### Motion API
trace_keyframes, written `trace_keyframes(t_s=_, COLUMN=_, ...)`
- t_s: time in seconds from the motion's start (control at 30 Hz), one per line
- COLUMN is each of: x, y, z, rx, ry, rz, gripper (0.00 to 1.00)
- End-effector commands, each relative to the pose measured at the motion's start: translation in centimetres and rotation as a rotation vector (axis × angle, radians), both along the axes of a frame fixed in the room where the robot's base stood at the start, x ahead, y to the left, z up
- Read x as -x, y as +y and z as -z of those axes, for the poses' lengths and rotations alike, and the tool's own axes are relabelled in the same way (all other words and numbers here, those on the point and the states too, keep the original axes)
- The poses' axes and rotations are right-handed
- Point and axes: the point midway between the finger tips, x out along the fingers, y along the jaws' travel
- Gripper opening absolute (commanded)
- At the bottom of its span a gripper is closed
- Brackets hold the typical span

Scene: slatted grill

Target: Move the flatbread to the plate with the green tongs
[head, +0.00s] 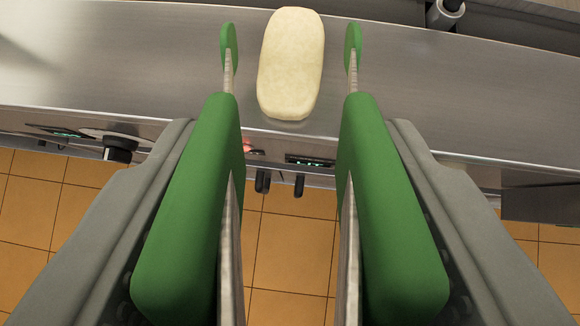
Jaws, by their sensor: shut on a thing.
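The flatbread (291,65) is a pale, oblong piece with rounded ends. It lies lengthwise on the steel surface at the top middle, its lower end near the front edge. My gripper (291,135) has its two grey fingers on the outer sides of the green tongs (190,215) and is shut on them. The tongs point away from me. Their two green tips show on the left and right of the flatbread, with a visible gap on each side, so the tongs are spread and not closed on it. No plate is in view.
The steel counter (120,60) runs across the top. Its front panel has dark knobs (118,150) and small lit displays. A dark round fitting (445,12) stands at the top right. Orange floor tiles (285,250) lie below.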

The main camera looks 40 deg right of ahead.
Motion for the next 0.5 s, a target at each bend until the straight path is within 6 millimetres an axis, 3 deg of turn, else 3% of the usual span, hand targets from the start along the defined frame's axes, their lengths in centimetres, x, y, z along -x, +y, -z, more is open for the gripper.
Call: trace_keyframes(t_s=0.5, x=0.0, y=0.0, z=1.9, rx=0.001, ry=0.001, rz=0.000, gripper=0.43)
